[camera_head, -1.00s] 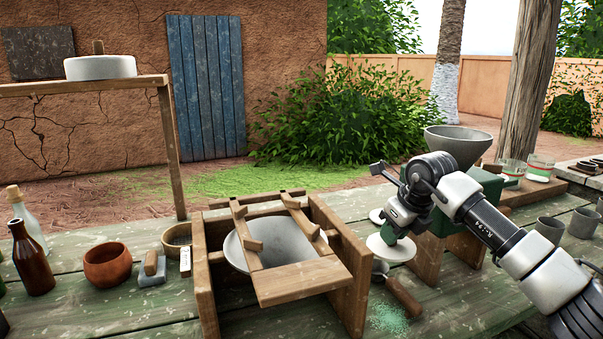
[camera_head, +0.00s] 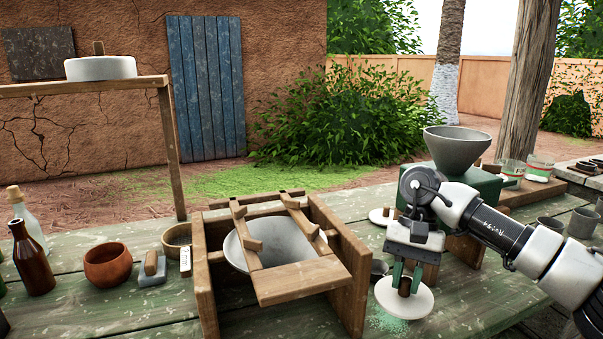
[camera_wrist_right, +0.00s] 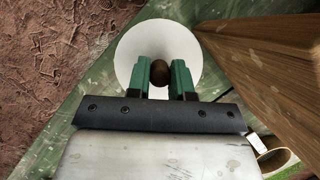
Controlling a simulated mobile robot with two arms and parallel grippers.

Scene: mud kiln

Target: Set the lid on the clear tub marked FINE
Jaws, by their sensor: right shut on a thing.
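My right gripper (camera_head: 405,279) points down and is shut on the dark knob of a round white lid (camera_head: 408,302). The lid is held near the front of the green table, over or close to the green powder. The wrist view shows the brown knob (camera_wrist_right: 159,72) between the green fingers, with the white lid (camera_wrist_right: 133,52) below. Two clear tubs (camera_head: 512,168) (camera_head: 540,169) with coloured bands stand at the back right, beyond the green mill; their writing is too small to read. Another white disc (camera_head: 378,216) lies behind my gripper, partly hidden. My left gripper is out of view.
The green mill with a grey hopper (camera_head: 457,150) stands behind my right arm. A wooden frame (camera_head: 350,290) holding a pale bowl stands left of the lid. Grey cups (camera_head: 582,223) are at the right. A brown bottle (camera_head: 32,258) and clay bowl (camera_head: 107,265) are far left.

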